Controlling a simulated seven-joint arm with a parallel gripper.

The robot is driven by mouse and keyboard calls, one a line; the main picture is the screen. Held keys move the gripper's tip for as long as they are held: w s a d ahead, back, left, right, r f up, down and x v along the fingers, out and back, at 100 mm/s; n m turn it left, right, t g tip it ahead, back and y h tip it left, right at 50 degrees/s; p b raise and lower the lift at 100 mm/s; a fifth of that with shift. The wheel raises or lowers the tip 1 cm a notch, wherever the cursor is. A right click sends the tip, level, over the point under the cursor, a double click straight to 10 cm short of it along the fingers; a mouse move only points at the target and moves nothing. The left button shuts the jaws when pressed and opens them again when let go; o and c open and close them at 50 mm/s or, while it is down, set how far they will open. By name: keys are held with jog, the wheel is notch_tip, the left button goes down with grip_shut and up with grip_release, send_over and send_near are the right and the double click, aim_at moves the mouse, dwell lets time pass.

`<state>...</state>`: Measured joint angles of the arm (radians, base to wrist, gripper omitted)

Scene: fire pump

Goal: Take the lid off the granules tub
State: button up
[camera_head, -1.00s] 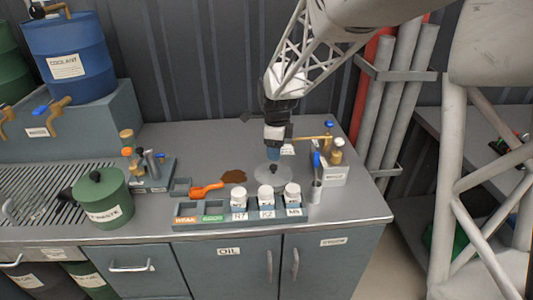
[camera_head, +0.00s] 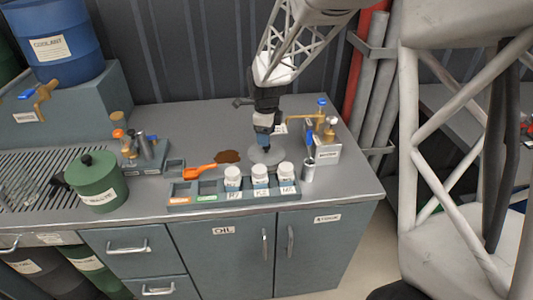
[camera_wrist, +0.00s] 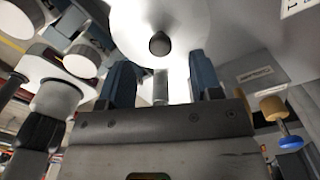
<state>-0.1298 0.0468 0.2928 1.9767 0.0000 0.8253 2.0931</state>
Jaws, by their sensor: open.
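The round pale grey lid (camera_head: 258,158) of what looks like the granules tub is on the bench behind the white-capped bottles. In the wrist view the lid (camera_wrist: 190,22) fills the top centre, with its dark round knob (camera_wrist: 159,44) in the middle. My gripper (camera_head: 265,148) points down over the lid at the knob. In the wrist view its two blue fingers (camera_wrist: 162,72) are spread apart, with the knob roughly centred between them and just beyond their tips. Nothing is held. The tub's body is not clearly visible.
A rack (camera_head: 213,196) with several white-capped bottles stands in front of the lid. An orange scoop (camera_head: 198,171) and a brown patch (camera_head: 228,157) lie left.

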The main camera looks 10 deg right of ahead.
aim_at(267, 150)
jog(key=shift+f, duration=0.1)
jog(key=shift+f, duration=2.55)
jog(key=shift+c, duration=0.2)
jog(key=c, duration=1)
